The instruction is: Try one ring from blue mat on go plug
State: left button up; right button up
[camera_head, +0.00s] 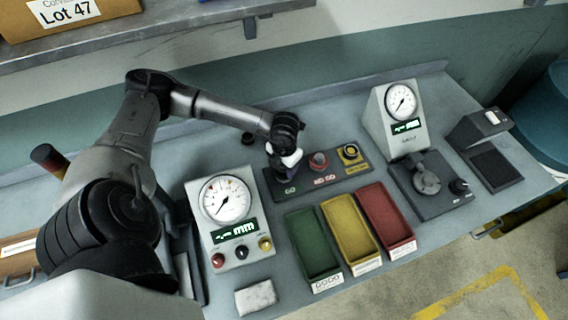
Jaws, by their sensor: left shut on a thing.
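My left gripper (284,171) points down over the left end of a dark gauge board (327,183), at the spot labelled GO. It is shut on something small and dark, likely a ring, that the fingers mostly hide. The go plug is hidden under the gripper, so I cannot tell whether the ring is around the plug or above it. On the same board are a red plug (319,160) labelled NO GO and a yellow piece (350,152). I cannot make out a blue mat; my left arm covers the bench's left side. My right gripper is not in view.
Green (314,245), yellow (349,229) and red (386,217) trays lie in front of the board. A dial gauge box (231,213) stands left, another (399,118) behind right. A dark grinder fixture (430,186) and a pad (496,166) are at right.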

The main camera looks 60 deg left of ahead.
pick_arm(q)
jog(key=shift+f, duration=0.15)
jog(key=o, duration=1.1)
jog(key=shift+r, duration=6.95)
